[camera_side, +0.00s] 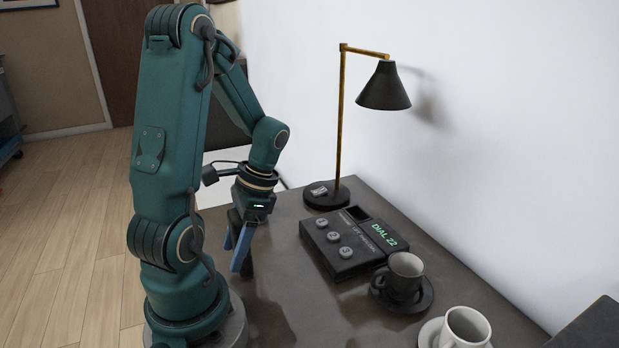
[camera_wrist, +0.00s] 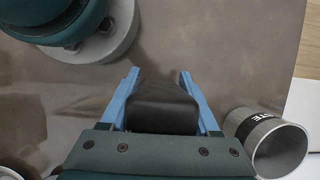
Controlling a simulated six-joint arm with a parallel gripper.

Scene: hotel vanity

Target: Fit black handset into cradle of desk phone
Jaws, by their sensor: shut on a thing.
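The desk phone (camera_side: 340,262) is a flat black box on the vanity in the side view. It has several round buttons, a green "DIAL 22" display and a dark rectangular recess near its back edge. My gripper (camera_side: 240,262) is left of the phone and apart from it, pointing down at the vanity top. In the wrist view its blue fingers (camera_wrist: 160,78) are shut on the black handset (camera_wrist: 163,108), whose dark body shows between them. In the side view the handset is mostly hidden by the fingers, and I cannot tell its height above the surface.
A black lamp (camera_side: 383,88) stands behind the phone. A dark cup (camera_side: 404,283) on a saucer sits close to the phone's right, with a white cup (camera_side: 466,330) nearer. A metal tumbler (camera_wrist: 277,151) is beside my gripper in the wrist view. Bare vanity top (camera_side: 290,295) lies before the phone.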

